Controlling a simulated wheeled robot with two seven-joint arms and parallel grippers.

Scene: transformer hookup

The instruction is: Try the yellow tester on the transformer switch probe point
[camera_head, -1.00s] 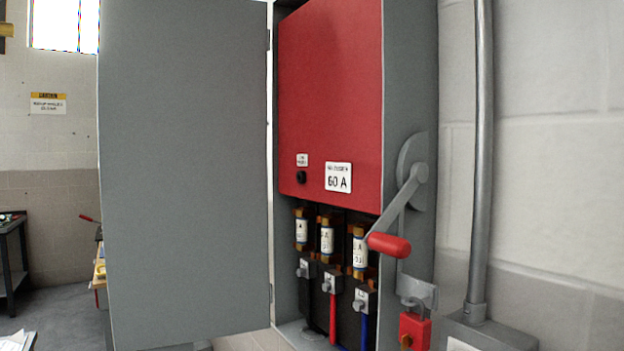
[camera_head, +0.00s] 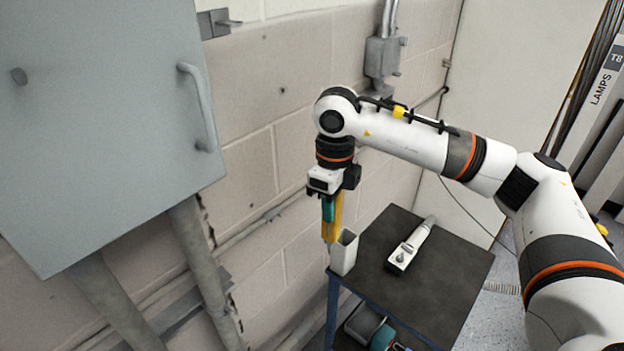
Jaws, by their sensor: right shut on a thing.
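My right gripper (camera_head: 327,194) points down beside the wall and is shut on the yellow tester (camera_head: 333,222). The tester hangs upright below the jaws, close to a white open-topped holder (camera_head: 344,252) at the corner of a small dark table. A teal part shows between the jaws next to the yellow body. I cannot tell whether the tester's lower end touches the holder. The transformer switch and its probe point are not in view now. My left gripper is not in view.
The dark table (camera_head: 450,275) carries a white handheld tool (camera_head: 411,246). The table's right part is bare.

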